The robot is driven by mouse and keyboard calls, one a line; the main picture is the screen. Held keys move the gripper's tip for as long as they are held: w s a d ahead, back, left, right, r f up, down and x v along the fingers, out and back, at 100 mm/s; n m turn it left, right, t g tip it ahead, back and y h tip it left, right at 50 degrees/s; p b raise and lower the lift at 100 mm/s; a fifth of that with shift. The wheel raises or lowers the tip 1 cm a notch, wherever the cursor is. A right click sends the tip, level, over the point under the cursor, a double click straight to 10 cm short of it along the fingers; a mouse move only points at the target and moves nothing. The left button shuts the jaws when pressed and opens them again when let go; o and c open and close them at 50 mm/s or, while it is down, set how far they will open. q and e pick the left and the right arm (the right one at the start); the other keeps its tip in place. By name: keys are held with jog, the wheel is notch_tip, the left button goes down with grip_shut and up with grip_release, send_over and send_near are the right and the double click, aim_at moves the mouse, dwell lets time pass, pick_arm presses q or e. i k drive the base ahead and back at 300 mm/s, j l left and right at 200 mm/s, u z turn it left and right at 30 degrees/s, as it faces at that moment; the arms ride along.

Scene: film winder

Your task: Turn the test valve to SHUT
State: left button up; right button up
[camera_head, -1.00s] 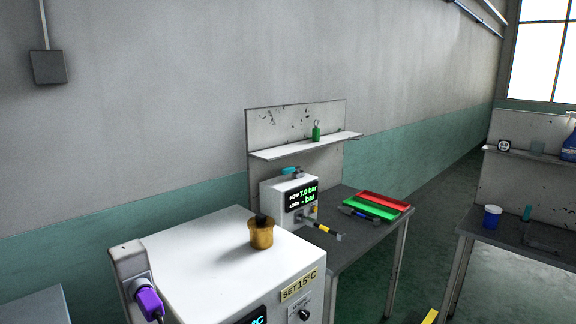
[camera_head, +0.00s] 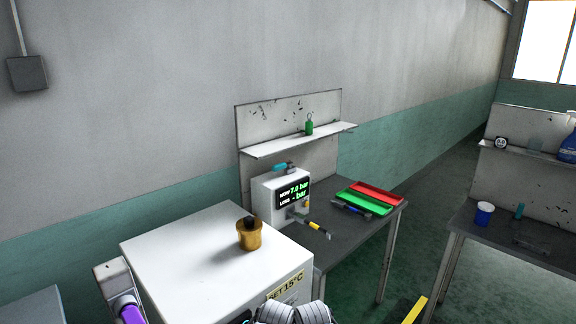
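A white tester box (camera_head: 268,205) stands on the dark bench beyond the white cabinet. Its black display reads "NOW 7.0 bar" and "LOSS - bar" in green. A teal handle (camera_head: 283,168) lies on top of the box. A lever with a yellow and black grip (camera_head: 316,229) sticks out low on its front, pointing right and toward me. No SHUT marking is legible, so I cannot tell which handle is the test valve. A pale ribbed part of mine shows at the bottom edge, apart from the box. Neither gripper's fingertips are in view.
A white cabinet (camera_head: 190,255) with a brass-coloured pot (camera_head: 249,235) fills the near middle. Red (camera_head: 377,190) and green (camera_head: 362,204) trays and a dark tool lie on the bench right of the box. A second bench (camera_head: 520,240) stands right, across open floor.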

aim_at(280, 167)
jog(key=i+l, duration=0.35)
jog(key=l, duration=0.15)
jog(key=i+l+z, duration=0.1)
jog(key=i+l, duration=0.3)
jog(key=l, duration=0.15)
jog(key=i+l, duration=0.35)
jog(key=l, duration=0.15)
